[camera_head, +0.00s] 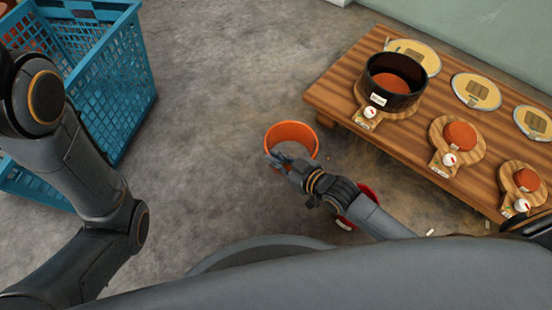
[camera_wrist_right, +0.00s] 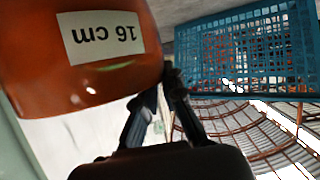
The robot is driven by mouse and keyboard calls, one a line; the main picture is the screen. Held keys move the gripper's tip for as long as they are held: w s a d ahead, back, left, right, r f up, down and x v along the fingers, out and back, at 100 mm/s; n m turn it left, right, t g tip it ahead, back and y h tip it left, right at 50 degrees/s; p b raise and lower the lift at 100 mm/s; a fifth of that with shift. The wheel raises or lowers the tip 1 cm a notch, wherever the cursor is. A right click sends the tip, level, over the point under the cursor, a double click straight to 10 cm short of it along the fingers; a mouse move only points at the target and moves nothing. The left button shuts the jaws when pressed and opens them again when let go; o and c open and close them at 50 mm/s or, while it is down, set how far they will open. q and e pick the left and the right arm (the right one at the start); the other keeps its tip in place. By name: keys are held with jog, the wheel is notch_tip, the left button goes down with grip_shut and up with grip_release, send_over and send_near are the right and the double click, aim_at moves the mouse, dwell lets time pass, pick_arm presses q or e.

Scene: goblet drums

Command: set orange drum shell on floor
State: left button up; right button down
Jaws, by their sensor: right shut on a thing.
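The orange drum shell (camera_head: 293,129) is near the middle of the head view, with its open top facing up. My right gripper (camera_head: 279,158) is shut on the near-left side of its wall. In the right wrist view the shell (camera_wrist_right: 40,65) fills the upper left and bears a white "16 cm" label. The fingers of my right gripper (camera_wrist_right: 163,90) meet at its edge there. I cannot tell whether the shell's base touches the grey floor (camera_head: 215,75). My left arm shows at the left, but its gripper is out of the picture.
A wooden low table (camera_head: 345,80) at the right holds a dark drum shell (camera_head: 378,87), round pads and paddle-shaped boards. A blue crate (camera_head: 112,90) stands at the left. A red round thing (camera_head: 369,192) is partly hidden by my right arm. Floor between crate and table is clear.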

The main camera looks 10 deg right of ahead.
aim_at(276, 170)
notch_tip(276, 170, down, 4)
jog(key=b, duration=0.3)
jog(key=shift+r, duration=0.25)
jog(key=shift+f+b, duration=0.65)
jog(key=shift+f, duration=1.1)
jog(key=shift+s+p, duration=0.15)
jog(key=shift+p, duration=0.3)
jog(key=shift+f, duration=0.25)
